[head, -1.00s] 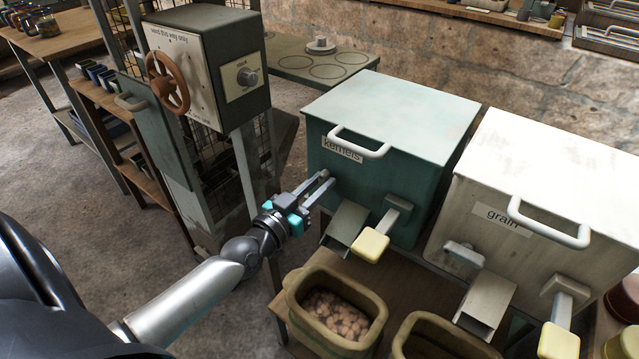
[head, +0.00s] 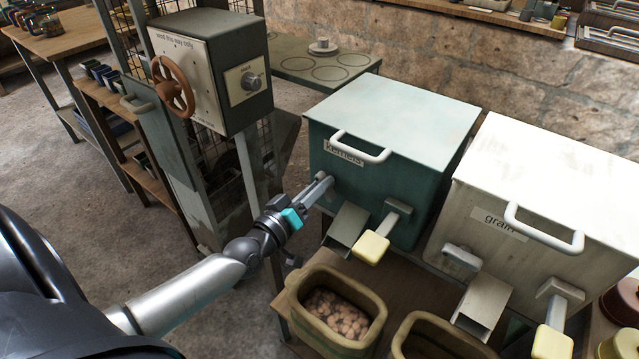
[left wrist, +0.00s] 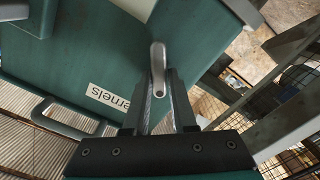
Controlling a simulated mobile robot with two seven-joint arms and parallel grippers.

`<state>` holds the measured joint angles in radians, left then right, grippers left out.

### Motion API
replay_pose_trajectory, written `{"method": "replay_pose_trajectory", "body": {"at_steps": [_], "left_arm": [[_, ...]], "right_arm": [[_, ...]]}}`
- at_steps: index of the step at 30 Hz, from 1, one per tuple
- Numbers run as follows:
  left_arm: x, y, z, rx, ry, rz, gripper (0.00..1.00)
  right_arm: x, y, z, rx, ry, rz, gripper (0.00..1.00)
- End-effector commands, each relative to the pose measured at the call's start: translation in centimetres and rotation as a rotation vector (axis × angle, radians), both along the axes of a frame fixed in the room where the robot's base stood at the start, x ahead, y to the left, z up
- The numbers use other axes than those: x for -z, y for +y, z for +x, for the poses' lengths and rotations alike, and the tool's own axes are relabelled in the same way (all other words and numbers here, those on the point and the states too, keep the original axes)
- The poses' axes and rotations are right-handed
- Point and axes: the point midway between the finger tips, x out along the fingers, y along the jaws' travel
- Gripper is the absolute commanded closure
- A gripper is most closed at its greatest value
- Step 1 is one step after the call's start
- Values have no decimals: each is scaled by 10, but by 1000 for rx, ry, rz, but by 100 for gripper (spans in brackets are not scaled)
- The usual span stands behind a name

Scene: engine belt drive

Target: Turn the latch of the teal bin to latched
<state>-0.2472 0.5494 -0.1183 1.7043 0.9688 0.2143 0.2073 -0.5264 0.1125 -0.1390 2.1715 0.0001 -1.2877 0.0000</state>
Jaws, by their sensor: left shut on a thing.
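The teal bin (head: 400,110), labelled "kernels", stands on a wooden stand with its lid down. It also shows in the left wrist view (left wrist: 90,50). My left gripper (head: 323,183) is at the left side of the bin's front, below the label. In the left wrist view its fingers (left wrist: 160,100) are shut on a short grey metal latch lever (left wrist: 157,60). In the head view the gripper mostly hides the latch, so its exact angle is hard to tell there. My right gripper is out of view.
A chute (head: 347,226) and a yellow-ended lever (head: 372,247) stick out right of my left gripper. A tub of kernels (head: 335,305) stands below. The white grain bin (head: 540,190) is to the right, and a grey box with a brown handwheel (head: 174,86) is to the left.

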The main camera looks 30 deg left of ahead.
Motion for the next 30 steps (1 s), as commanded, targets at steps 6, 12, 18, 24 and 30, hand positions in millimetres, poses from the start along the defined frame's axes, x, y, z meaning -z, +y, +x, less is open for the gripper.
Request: {"method": "replay_pose_trajectory", "body": {"at_steps": [6, 12, 18, 24, 30], "left_arm": [[3, 1, 0, 3, 21, -206, 100], [5, 2, 0, 2, 36, -396, 100], [8, 2, 0, 3, 51, -576, 100], [9, 2, 0, 3, 64, -724, 100], [10, 2, 0, 3, 72, -829, 100]], "right_arm": [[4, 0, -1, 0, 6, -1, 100], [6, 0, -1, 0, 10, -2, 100], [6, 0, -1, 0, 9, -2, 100], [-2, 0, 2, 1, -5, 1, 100], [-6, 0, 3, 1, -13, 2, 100]]}}
